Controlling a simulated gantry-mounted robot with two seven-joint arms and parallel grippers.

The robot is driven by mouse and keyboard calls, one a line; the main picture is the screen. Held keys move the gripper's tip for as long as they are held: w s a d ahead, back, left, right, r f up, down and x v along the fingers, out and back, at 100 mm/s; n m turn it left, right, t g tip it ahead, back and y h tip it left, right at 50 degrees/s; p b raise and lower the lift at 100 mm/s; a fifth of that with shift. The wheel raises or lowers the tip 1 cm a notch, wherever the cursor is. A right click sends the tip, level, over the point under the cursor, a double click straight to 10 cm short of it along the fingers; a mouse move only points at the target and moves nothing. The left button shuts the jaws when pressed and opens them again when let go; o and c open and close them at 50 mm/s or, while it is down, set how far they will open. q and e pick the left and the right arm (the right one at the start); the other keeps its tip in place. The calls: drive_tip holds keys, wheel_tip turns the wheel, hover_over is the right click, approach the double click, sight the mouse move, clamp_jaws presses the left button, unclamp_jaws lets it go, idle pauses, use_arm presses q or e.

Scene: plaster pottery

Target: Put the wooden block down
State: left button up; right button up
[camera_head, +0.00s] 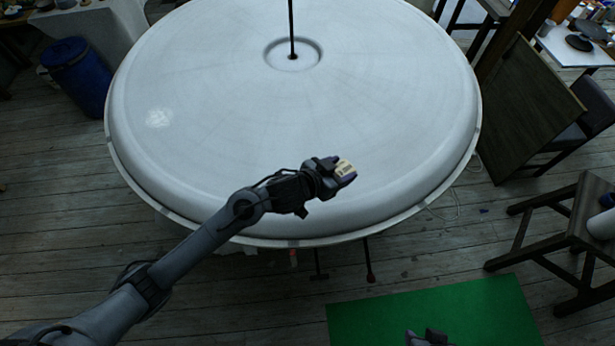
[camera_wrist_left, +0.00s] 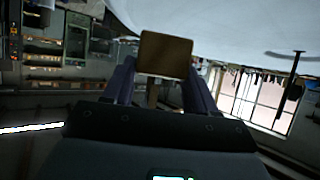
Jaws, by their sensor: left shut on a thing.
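My left gripper (camera_head: 343,173) reaches in from the lower left over the near right part of the big round white table (camera_head: 220,110). In the left wrist view the block (camera_wrist_left: 166,54) shows as a flat brown rectangle between the two dark fingers. The white surface fills the upper right there. I cannot tell whether the block touches the surface. A dark piece of my right gripper (camera_head: 427,338) shows at the bottom edge; its fingers are unclear.
The white top is otherwise clear around a thin dark rod (camera_head: 291,30) in its central recess. A green mat (camera_head: 430,312) lies on the plank floor in front. A blue barrel (camera_head: 78,75) stands at left. A wooden stool (camera_head: 560,235) and dark board (camera_head: 525,110) stand at right.

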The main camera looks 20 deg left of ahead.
use_arm(q)
drive_tip(key=w+a+f, duration=0.1)
drive_tip(key=a+f, duration=0.1)
drive_tip(key=a, duration=0.1)
drive_tip(key=w+a+f, duration=0.2)
drive_tip(key=a+f, duration=0.1)
drive_tip(key=a, duration=0.1)
drive_tip(key=w+a+f, duration=0.2)
drive_tip(key=a, duration=0.1)
drive_tip(key=shift+a+f, duration=0.25)
drive_tip(key=shift+f, duration=2)
drive_tip(key=shift+f, duration=0.2)
drive_tip(key=o, duration=1.1)
drive_tip(key=shift+c, duration=0.2)
drive_tip(key=shift+r, duration=0.15)
